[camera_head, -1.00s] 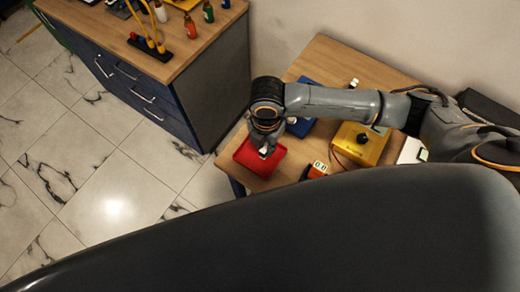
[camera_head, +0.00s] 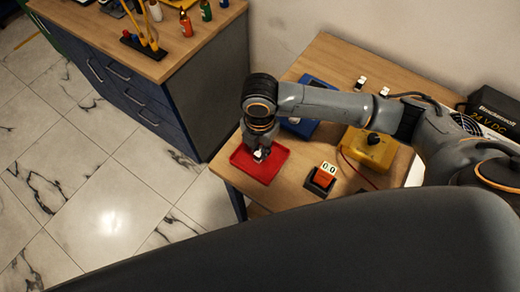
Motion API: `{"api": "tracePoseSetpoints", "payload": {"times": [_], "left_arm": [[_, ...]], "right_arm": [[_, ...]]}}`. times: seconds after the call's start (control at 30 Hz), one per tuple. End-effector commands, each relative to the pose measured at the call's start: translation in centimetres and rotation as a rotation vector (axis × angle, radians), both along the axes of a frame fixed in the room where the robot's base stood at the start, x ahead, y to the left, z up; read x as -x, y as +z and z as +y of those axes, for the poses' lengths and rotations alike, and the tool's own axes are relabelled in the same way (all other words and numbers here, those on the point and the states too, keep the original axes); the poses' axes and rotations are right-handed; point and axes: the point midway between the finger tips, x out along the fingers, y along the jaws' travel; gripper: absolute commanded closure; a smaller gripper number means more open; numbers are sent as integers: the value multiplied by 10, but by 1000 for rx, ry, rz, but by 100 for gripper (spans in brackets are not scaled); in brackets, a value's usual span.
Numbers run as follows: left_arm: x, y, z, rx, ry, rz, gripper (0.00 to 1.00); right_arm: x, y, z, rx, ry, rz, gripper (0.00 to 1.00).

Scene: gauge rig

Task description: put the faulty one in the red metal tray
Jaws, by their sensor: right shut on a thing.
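The red metal tray (camera_head: 277,173) lies at the left front corner of the wooden table. My right gripper (camera_head: 261,155) points down over the tray's back left part, shut on a small white and dark part (camera_head: 262,154) that it mostly hides. I cannot tell whether the part touches the tray floor. Two similar small white and dark parts, one left (camera_head: 361,82) and one right (camera_head: 384,91), stand at the back of the table behind my arm. My left gripper is out of view.
A black power supply (camera_head: 495,108) stands at right. A blue drawer cabinet (camera_head: 170,105) is at left.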

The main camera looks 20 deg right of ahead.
Motion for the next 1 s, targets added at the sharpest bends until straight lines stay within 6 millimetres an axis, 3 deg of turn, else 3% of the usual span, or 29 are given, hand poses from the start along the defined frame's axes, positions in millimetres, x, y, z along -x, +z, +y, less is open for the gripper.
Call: {"api": "tracePoseSetpoints", "payload": {"times": [0.23, 0.27, 0.33, 0.37, 0.77, 1.0], "left_arm": [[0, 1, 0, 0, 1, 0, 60], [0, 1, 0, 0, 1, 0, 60], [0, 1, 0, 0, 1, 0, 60], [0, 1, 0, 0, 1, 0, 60], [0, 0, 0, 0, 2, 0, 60], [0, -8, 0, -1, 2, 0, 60]], "right_arm": [[0, -2, 0, 1, 0, 1, 100], [0, -2, 0, 1, 0, 0, 76], [0, -2, 0, 1, 0, 0, 62], [0, -2, 0, 1, 0, 0, 59], [-1, 6, 0, -1, 0, -3, 59], [-1, 50, 1, -2, 2, -5, 59]]}}
